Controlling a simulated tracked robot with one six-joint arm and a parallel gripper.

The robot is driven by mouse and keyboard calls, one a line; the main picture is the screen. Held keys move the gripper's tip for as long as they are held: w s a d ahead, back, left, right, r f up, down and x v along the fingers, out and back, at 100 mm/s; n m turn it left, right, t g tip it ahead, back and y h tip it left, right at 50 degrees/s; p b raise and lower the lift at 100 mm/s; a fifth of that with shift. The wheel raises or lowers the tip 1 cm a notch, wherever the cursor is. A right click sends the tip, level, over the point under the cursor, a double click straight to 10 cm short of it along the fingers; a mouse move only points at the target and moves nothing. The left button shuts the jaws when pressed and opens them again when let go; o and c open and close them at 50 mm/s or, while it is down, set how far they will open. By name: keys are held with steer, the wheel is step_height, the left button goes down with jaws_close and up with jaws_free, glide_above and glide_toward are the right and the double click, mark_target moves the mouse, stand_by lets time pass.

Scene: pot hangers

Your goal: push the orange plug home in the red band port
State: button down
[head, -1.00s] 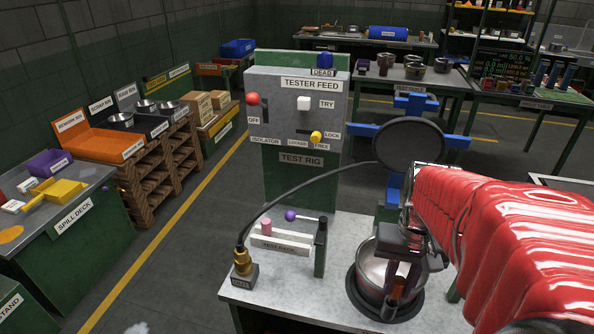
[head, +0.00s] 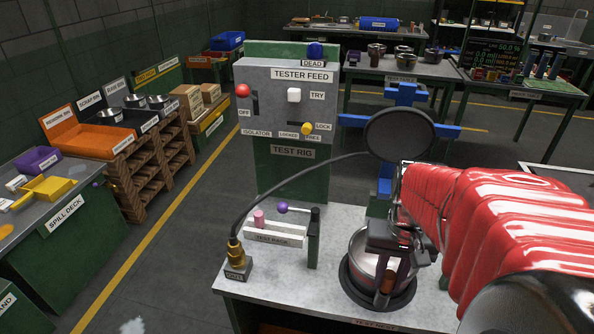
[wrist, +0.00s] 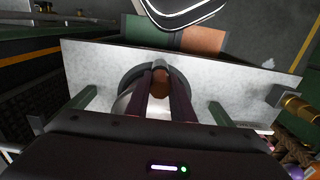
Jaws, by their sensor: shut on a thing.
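I cannot tell whether this piece is the pot's handle or a plug. A brass plug (head: 235,252) with a black cable stands upright in a small grey block at the bench's left front. No clearly orange plug or red-banded port can be made out.
The tester feed panel (head: 290,100) stands behind the bench, with a red knob, white button and yellow knob. A white rack (head: 275,236) with a purple-knobbed lever lies left of the pot. A black round disc (head: 400,134) on blue arms stands behind. The cable arcs across.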

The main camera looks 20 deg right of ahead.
steer(key=shift+f, duration=0.4)
steer(key=c, duration=1.5)
jaws_free()
steer(key=shift+o, duration=0.2)
step_height(320, 180, up, 14)
steer(key=shift+f, duration=0.1)
